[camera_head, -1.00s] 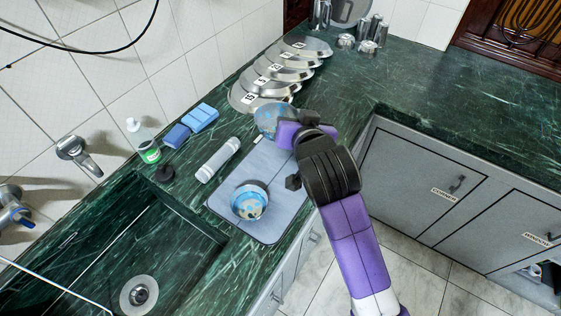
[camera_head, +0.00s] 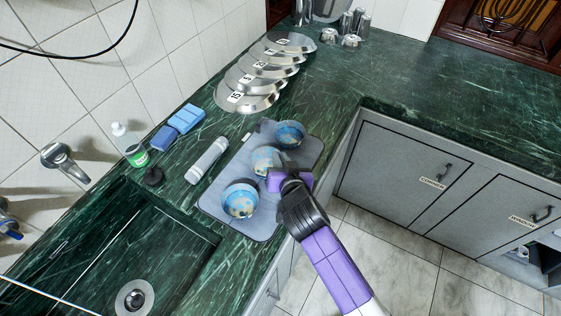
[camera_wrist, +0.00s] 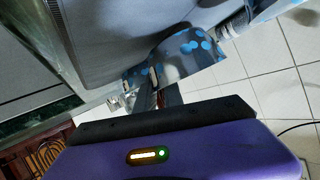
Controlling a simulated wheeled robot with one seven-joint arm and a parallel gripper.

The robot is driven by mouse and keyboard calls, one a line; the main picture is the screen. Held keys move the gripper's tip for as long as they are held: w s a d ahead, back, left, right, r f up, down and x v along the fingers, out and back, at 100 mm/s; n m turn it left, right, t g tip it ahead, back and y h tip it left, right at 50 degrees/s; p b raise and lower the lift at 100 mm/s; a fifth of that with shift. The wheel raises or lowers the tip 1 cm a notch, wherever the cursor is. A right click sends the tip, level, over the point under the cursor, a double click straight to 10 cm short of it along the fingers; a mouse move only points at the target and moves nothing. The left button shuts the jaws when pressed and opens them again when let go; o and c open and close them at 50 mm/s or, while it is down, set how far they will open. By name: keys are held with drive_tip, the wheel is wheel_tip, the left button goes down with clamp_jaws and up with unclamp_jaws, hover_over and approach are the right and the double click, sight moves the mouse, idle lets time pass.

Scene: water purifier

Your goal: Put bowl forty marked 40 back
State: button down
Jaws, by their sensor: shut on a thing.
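My gripper (camera_head: 273,175) is shut on a blue-and-cream speckled bowl (camera_head: 265,158) over the middle of the grey mat (camera_head: 225,222). In the wrist view the held bowl (camera_wrist: 188,52) shows its blue-spotted side between and beyond my fingers (camera_wrist: 160,93). A second speckled bowl (camera_head: 240,199) stands at the front of the mat, and a third (camera_head: 290,134) at its back. I cannot read a mark 40 on any bowl. I cannot tell whether the held bowl touches the mat.
A grey-white cylinder (camera_head: 207,160) lies left of the mat. Blue sponges (camera_head: 185,118), a soap bottle (camera_head: 128,145) and the sink (camera_head: 150,245) are further left. The counter (camera_head: 400,85) at the back right is clear.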

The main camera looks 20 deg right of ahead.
drive_tip(key=shift+f, duration=0.7)
drive_tip(key=c, duration=1.4)
unclamp_jaws()
drive_tip(key=shift+r, duration=0.1)
drive_tip(key=shift+s+a, duration=0.1)
drive_tip(key=shift+s, duration=0.3)
drive_tip(key=b+v, duration=0.1)
drive_tip(key=v, duration=1)
drive_tip(key=shift+r, duration=0.1)
